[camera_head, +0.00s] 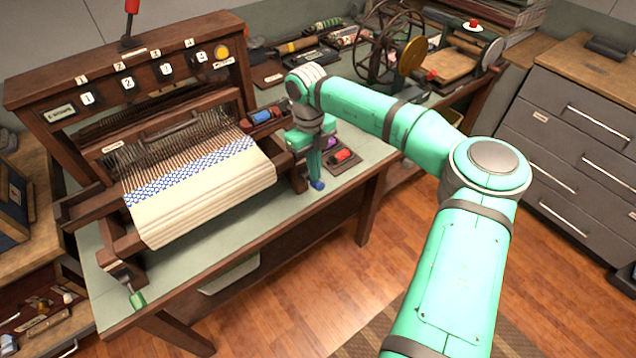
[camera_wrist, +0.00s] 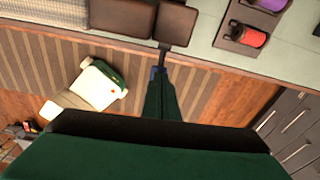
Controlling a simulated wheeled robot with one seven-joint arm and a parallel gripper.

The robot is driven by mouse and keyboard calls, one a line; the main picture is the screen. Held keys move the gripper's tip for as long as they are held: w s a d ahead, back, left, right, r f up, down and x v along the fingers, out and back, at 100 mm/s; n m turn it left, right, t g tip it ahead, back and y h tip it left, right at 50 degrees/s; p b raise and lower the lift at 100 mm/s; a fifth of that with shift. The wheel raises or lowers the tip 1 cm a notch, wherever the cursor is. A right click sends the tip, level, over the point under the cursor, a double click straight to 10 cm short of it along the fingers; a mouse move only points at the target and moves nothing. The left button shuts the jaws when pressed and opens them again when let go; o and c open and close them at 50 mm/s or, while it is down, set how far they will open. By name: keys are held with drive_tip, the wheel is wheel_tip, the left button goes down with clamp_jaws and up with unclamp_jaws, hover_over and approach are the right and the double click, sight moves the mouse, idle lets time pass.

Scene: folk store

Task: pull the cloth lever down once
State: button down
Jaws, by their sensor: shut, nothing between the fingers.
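A wooden loom (camera_head: 150,60) stands on the table with white and blue cloth (camera_head: 205,190) on it. A lever with a green handle (camera_head: 137,298) sticks out at the loom's front left corner. A lever with a red handle (camera_head: 131,6) stands on top of the loom. I cannot read which one is labelled as the cloth lever. My gripper (camera_head: 318,185) points down beside the loom's right front end, far from both levers. In the wrist view my gripper (camera_wrist: 158,72) is shut and empty, near the table's front edge. Neither lever shows in the wrist view.
A small tray with a red spool (camera_head: 343,155) lies right of my gripper; the red spool also shows in the wrist view (camera_wrist: 245,35). A blue shuttle (camera_head: 262,117) lies on the loom's right side. A spinning wheel (camera_head: 390,45) stands behind. Floor in front is open.

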drive_tip(key=shift+s+a+f, duration=0.15)
drive_tip(key=shift+a+f, duration=0.1)
drive_tip(key=shift+f, duration=0.2)
drive_tip(key=shift+d, duration=0.15)
drive_tip(key=shift+f, duration=0.1)
